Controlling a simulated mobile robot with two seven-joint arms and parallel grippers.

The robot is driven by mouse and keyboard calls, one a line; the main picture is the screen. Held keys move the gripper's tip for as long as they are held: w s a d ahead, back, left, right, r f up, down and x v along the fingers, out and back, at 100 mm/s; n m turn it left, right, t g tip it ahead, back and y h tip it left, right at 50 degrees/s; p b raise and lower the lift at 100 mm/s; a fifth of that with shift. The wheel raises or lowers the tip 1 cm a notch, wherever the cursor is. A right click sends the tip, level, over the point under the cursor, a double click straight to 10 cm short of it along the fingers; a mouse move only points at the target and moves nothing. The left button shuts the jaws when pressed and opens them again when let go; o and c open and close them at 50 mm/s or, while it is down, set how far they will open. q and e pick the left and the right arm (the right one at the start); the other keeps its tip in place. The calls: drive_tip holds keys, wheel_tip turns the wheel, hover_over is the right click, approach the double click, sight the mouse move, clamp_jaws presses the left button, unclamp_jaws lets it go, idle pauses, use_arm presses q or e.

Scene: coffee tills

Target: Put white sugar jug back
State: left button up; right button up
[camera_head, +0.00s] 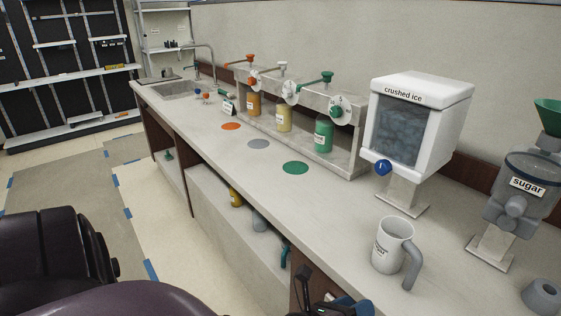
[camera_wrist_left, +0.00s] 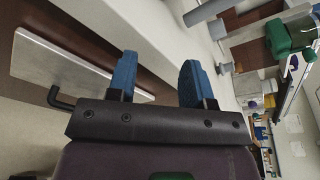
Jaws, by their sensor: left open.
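A white jug (camera_head: 388,247) with a grey handle stands upright on the counter (camera_head: 335,225), in front of the ice dispenser. Its small label is too small to read. My left gripper (camera_head: 338,303) is at the bottom edge of the head view, beside the counter's front edge, left of the jug and apart from it. In the left wrist view the two blue fingers (camera_wrist_left: 160,82) are spread with nothing between them. I cannot make out the jug for certain in that view. My right gripper does not show.
A crushed ice dispenser (camera_head: 418,120) and a sugar dispenser (camera_head: 520,190) stand behind the jug. A grey cylinder (camera_head: 543,296) sits at the right. Orange, grey and green discs (camera_head: 295,168) lie along the counter before a bottle rack (camera_head: 345,157). The counter around the green disc is clear.

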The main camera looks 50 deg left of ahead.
use_arm(q)
drive_tip(key=s+a+f+n+g+y, duration=0.1)
drive_tip(key=s+f+n, duration=0.3)
drive_tip(key=n, duration=0.5)
drive_tip(key=s+a+f+n+g, duration=0.2)
drive_tip(key=s+a+f+n, duration=0.2)
drive_tip(key=n, duration=0.5)
drive_tip(key=s+a+f+n+g+y, duration=0.1)
drive_tip(key=s+f+n, duration=0.4)
drive_tip(key=n, duration=0.5)
drive_tip(key=shift+s+a+f+g+y+p, duration=0.2)
drive_tip(key=shift+a+f+g+y+p, duration=0.15)
drive_tip(key=shift+a+f, duration=0.35)
drive_tip(key=shift+a+r, duration=0.15)
